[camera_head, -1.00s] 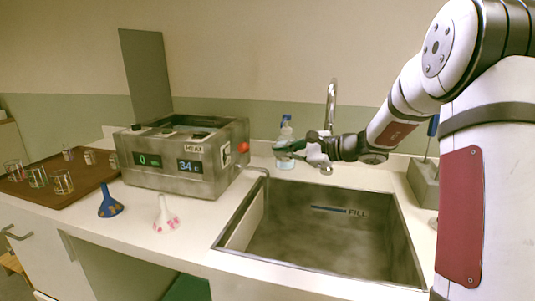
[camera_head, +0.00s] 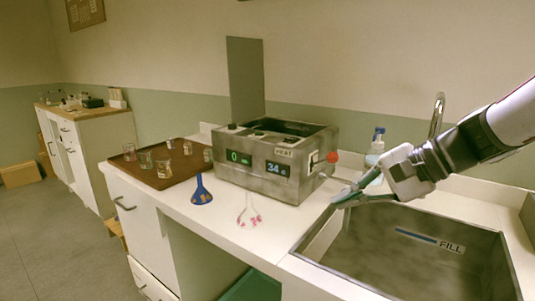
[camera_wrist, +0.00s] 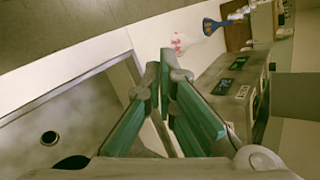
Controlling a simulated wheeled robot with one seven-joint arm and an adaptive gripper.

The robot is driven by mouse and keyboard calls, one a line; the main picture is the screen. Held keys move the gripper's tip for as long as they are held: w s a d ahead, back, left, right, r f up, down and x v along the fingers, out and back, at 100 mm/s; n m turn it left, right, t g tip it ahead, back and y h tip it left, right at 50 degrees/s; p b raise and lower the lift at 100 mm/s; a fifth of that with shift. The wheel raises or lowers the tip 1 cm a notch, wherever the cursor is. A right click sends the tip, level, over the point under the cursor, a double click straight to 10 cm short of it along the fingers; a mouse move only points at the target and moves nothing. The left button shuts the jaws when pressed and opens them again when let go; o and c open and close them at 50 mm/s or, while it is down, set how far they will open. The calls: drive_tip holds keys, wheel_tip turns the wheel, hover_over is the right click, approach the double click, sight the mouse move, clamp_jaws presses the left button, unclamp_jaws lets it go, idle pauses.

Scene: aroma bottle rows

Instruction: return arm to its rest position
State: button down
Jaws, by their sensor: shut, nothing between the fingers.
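My gripper (camera_head: 338,200) hangs in the air over the left rim of the sink, its green-padded fingers pointing left in the head view. The fingers are shut and hold nothing. My arm reaches in from the right edge of the head view. In the wrist view my gripper (camera_wrist: 165,62) points toward the counter's front edge, with the sink to its left and the heater box to its right.
A heater box (camera_head: 265,183) with lit displays stands left of the sink (camera_head: 420,262). A blue funnel (camera_head: 201,192) and a pale funnel (camera_head: 248,214) stand before it. A brown tray (camera_head: 183,178) holds several glasses. A bottle (camera_head: 375,150) and faucet (camera_head: 437,115) stand behind.

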drive_tip(key=s+a+f+n+g+h, duration=0.1)
drive_tip(key=s+n+g+h, duration=0.15)
drive_tip(key=s, duration=0.65)
drive_tip(key=s+a+f+n+g+h, duration=0.15)
drive_tip(key=s+n, duration=0.25)
drive_tip(key=s, duration=0.4)
drive_tip(key=s+d+f+n+t+h, duration=0.1)
drive_tip(key=s+d+f+n+h, duration=0.15)
drive_tip(key=s, duration=0.25)
drive_tip(key=s+d+f+n+h, duration=0.1)
drive_tip(key=s+d+h, duration=0.25)
drive_tip(key=s, duration=0.25)
wheel_tip(320, 180, up, 15)
drive_tip(key=t+p, duration=0.2)
drive_tip(key=p, duration=1.1)
drive_tip(key=shift+w+d+t+y, duration=0.15)
drive_tip(key=shift+d+t+y, duration=0.05)
drive_tip(key=shift+t+y, duration=0.2)
drive_tip(key=c, duration=2.4)
unclamp_jaws()
